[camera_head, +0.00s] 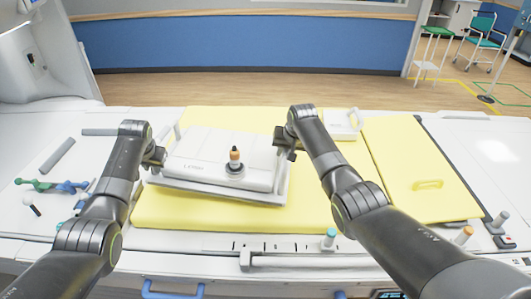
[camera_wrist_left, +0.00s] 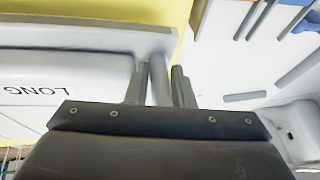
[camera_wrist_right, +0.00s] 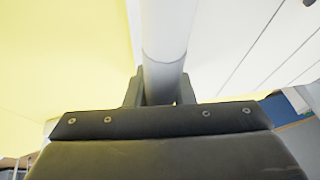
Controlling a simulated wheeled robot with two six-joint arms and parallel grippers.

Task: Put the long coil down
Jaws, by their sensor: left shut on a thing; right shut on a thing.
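The long coil (camera_head: 215,150) is a white, flat box with a rail frame, lettered LONG, over the yellow pad (camera_head: 170,213). A dark knob with an orange top (camera_head: 235,158) stands on it. My left gripper (camera_head: 156,158) is shut on its left side rail, which also shows between the fingers in the left wrist view (camera_wrist_left: 158,82). My right gripper (camera_head: 286,142) is shut on its right side rail, a pale bar in the right wrist view (camera_wrist_right: 165,45). I cannot tell whether the coil's underside touches the pad.
A small white coil (camera_head: 341,124) lies behind my right arm. A yellow pad with a handle (camera_head: 415,165) lies at the right. Grey bars (camera_head: 57,157) and green and blue items (camera_head: 45,185) lie on the left of the table. The white scanner housing stands at far left.

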